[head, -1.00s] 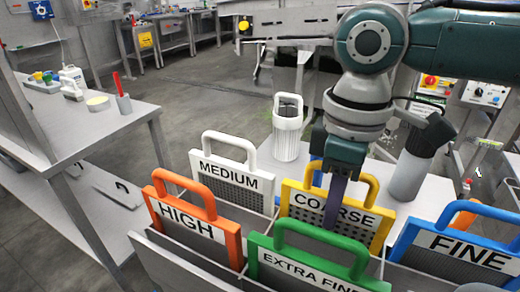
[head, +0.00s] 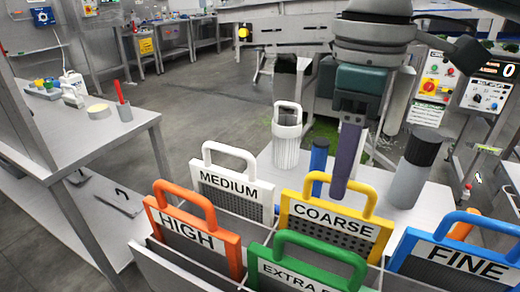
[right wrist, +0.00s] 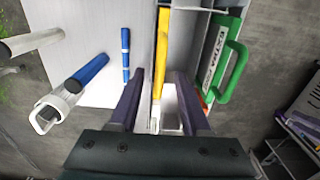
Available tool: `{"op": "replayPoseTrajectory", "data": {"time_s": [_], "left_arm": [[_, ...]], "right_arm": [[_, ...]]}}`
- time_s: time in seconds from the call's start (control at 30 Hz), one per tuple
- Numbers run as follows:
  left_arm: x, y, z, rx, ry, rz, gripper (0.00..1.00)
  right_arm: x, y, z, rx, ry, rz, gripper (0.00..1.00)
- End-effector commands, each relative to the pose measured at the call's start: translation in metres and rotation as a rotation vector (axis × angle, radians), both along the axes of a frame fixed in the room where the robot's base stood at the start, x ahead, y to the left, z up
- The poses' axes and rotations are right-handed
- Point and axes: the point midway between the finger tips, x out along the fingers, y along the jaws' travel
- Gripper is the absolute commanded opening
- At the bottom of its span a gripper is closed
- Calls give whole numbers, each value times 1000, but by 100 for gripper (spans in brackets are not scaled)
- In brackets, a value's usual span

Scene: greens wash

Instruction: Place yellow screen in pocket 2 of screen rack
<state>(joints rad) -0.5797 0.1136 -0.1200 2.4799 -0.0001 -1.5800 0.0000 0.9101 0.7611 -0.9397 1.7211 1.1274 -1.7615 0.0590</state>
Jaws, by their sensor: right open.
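The yellow screen (head: 335,222), labelled COARSE, stands upright in the grey screen rack (head: 165,268), behind the green screen and to the right of the white one. My right gripper (head: 340,192) is above it, its dark fingers pointing down at the yellow handle. In the right wrist view the gripper (right wrist: 160,128) is open, and the yellow screen (right wrist: 161,50) shows edge-on between the lines of its fingers. Whether a finger touches the handle is unclear. The pocket numbers are not visible. My left gripper is not in view.

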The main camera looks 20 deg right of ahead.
Motion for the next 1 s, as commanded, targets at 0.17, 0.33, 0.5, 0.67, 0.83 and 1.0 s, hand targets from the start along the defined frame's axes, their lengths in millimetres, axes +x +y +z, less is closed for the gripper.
{"op": "replayPoseTrajectory", "data": {"time_s": [0.17,0.33,0.5,0.67,0.83,1.0], "left_arm": [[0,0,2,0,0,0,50],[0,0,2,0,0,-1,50],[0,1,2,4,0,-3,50],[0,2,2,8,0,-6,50],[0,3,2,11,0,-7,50],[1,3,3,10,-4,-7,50]], "right_arm": [[1,0,29,1,-2,0,47],[0,0,38,0,0,0,47],[0,0,38,0,0,-1,47],[0,0,38,1,1,-1,47],[0,0,38,0,1,-1,47],[-1,3,35,4,0,6,47]]}}
